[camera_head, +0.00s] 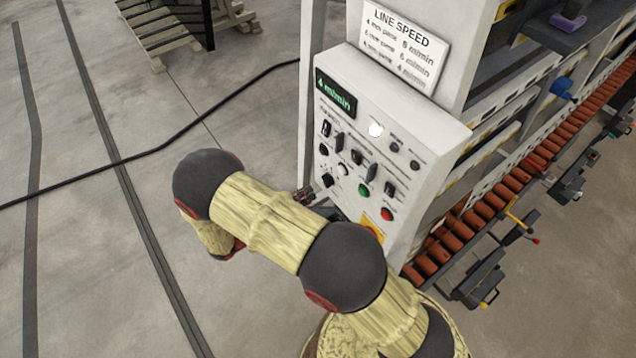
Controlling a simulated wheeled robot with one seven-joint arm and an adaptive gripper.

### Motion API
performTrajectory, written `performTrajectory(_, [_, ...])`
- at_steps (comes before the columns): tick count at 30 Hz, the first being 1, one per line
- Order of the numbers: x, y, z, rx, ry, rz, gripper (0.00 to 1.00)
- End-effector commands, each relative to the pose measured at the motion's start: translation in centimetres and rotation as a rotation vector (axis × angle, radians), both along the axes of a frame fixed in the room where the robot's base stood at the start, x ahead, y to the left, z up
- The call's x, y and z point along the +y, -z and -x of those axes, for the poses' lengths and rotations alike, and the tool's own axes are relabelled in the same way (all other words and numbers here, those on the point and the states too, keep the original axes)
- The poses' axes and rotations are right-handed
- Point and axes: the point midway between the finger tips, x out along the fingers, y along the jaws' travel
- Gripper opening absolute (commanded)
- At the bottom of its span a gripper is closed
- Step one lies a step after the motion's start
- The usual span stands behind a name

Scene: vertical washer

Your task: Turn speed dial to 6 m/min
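The control panel (388,150) is a white box with a green-lit display (335,93) that seems to read 4 m/min. A black knob (327,180) sits at the panel's lower left; its label is too small to read, so I cannot tell whether it is the speed dial. My gripper (308,195) shows only in part, behind my arm, just left of and below this knob. I cannot tell whether it touches the knob or whether its fingers are open. A LINE SPEED sign (404,43) hangs above the panel and lists speeds in m/min.
Several other knobs, switches and buttons crowd the panel, including a green button (364,189) and a red button (387,214). A roller conveyor (500,200) runs along the right. A black cable (180,133) crosses the floor at left, where the floor is mostly clear.

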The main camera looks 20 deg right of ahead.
Motion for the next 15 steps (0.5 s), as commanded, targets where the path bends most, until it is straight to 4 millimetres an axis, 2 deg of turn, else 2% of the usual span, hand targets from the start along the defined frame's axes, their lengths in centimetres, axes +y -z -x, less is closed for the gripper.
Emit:
performTrajectory(6, [-3.4,-0.2,-1.0,0.001,0.005,-0.001,0.27])
performTrajectory(10, [-4.9,-0.1,-1.5,-0.001,0.003,-0.001,0.27])
performTrajectory(15, [-5.7,0.0,-1.8,0.0,0.002,-0.002,0.27])
